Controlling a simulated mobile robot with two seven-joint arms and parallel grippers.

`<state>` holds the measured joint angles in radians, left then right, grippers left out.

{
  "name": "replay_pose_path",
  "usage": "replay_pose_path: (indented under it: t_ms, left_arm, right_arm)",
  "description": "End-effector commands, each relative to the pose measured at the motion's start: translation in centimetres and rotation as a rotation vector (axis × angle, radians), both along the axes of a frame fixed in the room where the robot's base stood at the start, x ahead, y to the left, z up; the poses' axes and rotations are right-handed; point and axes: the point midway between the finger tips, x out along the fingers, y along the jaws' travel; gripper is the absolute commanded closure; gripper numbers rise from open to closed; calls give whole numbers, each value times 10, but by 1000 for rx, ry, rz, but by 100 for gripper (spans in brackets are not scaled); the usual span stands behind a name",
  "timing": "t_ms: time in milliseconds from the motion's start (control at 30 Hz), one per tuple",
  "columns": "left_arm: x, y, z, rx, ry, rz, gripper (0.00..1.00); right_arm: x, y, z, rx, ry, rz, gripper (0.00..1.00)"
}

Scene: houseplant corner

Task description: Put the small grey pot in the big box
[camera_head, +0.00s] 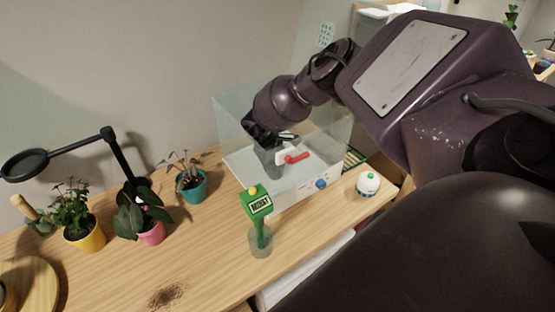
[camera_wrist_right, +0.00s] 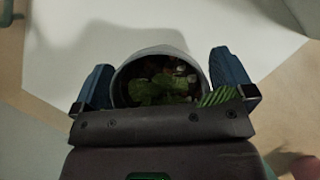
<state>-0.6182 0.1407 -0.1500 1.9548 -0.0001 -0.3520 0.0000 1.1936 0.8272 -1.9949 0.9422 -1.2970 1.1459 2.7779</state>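The small grey pot (camera_wrist_right: 160,52) has a green plant and dark soil in it. It sits between the two blue fingers of my right gripper (camera_wrist_right: 162,85), which press against both its sides. In the head view my right gripper (camera_head: 268,138) reaches down into the big clear-walled box (camera_head: 235,125), and the grey pot (camera_head: 268,162) shows below it, inside the walls. The box has a white floor and a white front with a blue knob. I cannot tell whether the pot touches the floor. My left gripper is not in view.
A red-handled item (camera_head: 297,157) lies in the box beside the pot. A green moisture meter (camera_head: 258,205) in a glass stands in front, and a white round timer (camera_head: 367,184) at right. Potted plants in teal (camera_head: 194,190), pink (camera_head: 152,235) and yellow (camera_head: 88,238) pots stand left.

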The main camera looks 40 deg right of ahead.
Motion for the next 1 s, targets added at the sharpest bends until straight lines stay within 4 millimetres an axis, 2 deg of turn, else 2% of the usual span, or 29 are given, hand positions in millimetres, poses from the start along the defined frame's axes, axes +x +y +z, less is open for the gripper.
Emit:
replay_pose_path:
  t_ms: [167, 333, 800, 1000]
  left_arm:
    - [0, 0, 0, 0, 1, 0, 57]
    - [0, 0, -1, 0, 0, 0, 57]
    - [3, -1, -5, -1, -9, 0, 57]
    - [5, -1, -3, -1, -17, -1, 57]
  right_arm:
    - [0, 0, 2, 0, 0, 0, 0]
    - [5, 3, 14, 1, -3, 0, 0]
    - [30, 23, 92, 1, -3, 0, 0]
    - [35, 28, 109, 0, 0, 0, 0]
